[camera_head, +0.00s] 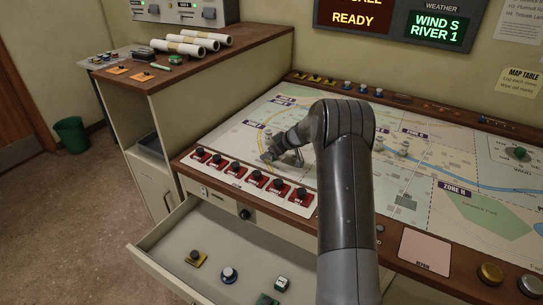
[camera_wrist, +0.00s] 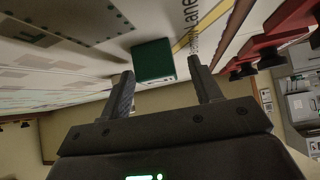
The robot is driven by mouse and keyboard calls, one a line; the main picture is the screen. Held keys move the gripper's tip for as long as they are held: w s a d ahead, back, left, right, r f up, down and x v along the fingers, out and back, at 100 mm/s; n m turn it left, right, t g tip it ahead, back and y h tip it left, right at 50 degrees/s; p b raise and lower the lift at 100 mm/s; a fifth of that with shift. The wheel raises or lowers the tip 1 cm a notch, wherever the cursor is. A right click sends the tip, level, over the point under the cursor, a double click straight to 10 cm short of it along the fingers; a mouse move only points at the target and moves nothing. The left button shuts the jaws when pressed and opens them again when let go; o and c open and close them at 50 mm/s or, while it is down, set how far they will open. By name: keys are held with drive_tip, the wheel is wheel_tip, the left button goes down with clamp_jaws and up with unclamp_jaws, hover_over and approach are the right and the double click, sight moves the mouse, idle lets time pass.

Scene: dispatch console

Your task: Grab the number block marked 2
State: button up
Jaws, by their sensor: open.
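A green block (camera_wrist: 152,58) stands on the map surface in the wrist view, just beyond and between the fingertips. I cannot read a number on it, so I cannot tell if it is the block marked 2. My gripper (camera_wrist: 161,68) is open, with a finger toward each side of the block and no visible grip on it. In the head view my gripper (camera_head: 284,155) is low over the left part of the map table. The block cannot be made out there.
A row of red switches (camera_head: 256,176) lines the map table's front left edge; some red switches (camera_wrist: 268,48) show close on the right in the wrist view. The open drawer (camera_head: 160,265) juts out below. Paper rolls (camera_head: 185,45) lie on the cabinet at left.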

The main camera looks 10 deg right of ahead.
drive_tip(key=shift+w+a+f, duration=0.1)
drive_tip(key=shift+w+f, duration=0.05)
drive_tip(key=shift+f, duration=0.1)
drive_tip(key=c, duration=1.1)
drive_tip(key=shift+o, duration=0.2)
